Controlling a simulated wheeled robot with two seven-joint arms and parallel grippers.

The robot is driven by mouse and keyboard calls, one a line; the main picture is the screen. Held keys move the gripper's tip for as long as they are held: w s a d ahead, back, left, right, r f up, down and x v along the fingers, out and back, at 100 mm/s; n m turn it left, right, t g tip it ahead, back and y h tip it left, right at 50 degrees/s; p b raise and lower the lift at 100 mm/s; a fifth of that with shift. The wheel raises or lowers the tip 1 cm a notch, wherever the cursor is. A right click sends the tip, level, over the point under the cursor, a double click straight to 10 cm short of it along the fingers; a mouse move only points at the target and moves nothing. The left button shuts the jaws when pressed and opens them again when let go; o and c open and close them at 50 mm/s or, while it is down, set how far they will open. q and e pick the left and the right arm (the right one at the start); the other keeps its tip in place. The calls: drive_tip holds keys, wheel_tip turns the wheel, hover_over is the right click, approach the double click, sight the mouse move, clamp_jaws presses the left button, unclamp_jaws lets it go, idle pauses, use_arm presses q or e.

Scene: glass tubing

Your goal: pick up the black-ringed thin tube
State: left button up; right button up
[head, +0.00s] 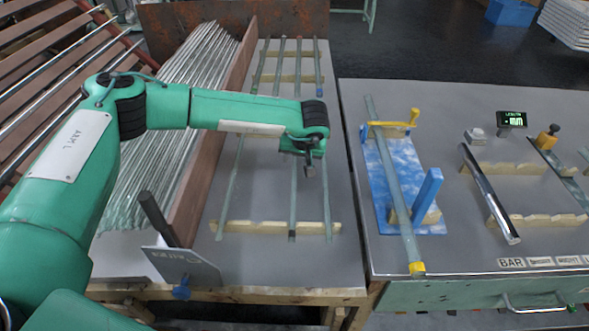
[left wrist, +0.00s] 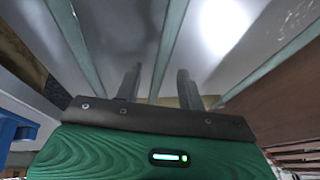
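Several thin glass tubes lie side by side on wooden strips on the grey table, among them a left tube (head: 229,185), a middle tube (head: 294,205) and a right tube (head: 326,205). The middle tube's near end looks dark, but I cannot tell for sure which tube bears a black ring. My left gripper (head: 304,168) points down above the middle and right tubes. In the left wrist view the left gripper (left wrist: 159,85) has its fingers apart, with a tube (left wrist: 168,48) showing between them. Nothing is visibly held. My right gripper is out of view.
A brown wooden divider (head: 206,150) separates the tubes from a dense bundle of rods (head: 165,130). Wooden strips (head: 262,227) support the tubes. On the right table, a thicker tube (head: 398,200) lies over a blue fixture (head: 380,190), and a metal bar (head: 489,194) rests on wooden supports.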

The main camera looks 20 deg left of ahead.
use_arm(q)
clamp_jaws()
drive_tip(key=shift+r, duration=0.1)
idle(0.3)
